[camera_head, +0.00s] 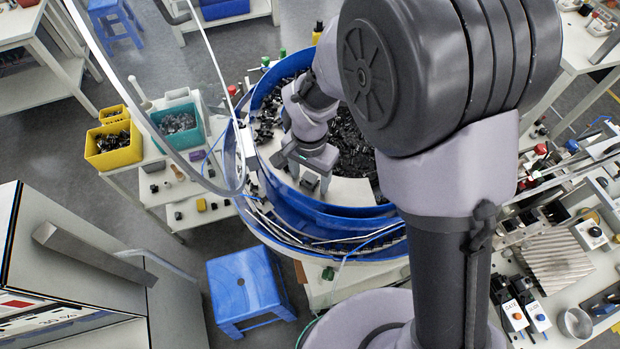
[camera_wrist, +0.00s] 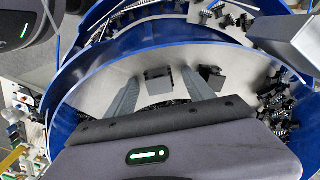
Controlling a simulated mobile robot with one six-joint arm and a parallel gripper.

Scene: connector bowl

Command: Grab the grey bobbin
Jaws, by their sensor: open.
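A small grey block-like part, which looks like the grey bobbin (camera_wrist: 158,80), lies on the pale floor of the blue-walled bowl. In the wrist view it is between the two fingers of my gripper (camera_wrist: 160,76), with a gap on each side. In the head view my gripper (camera_head: 300,172) is low inside the bowl, and the bobbin (camera_head: 309,182) shows just below it. My gripper is open and holds nothing. The gripper's body hides part of the bowl floor near the bobbin.
A second dark part (camera_wrist: 212,77) lies just right of the right finger. The blue bowl wall (camera_wrist: 90,75) curves close around my gripper. Many black connectors (camera_head: 355,150) are heaped at the bowl's right side. A blue stool (camera_head: 243,285) stands below the bowl.

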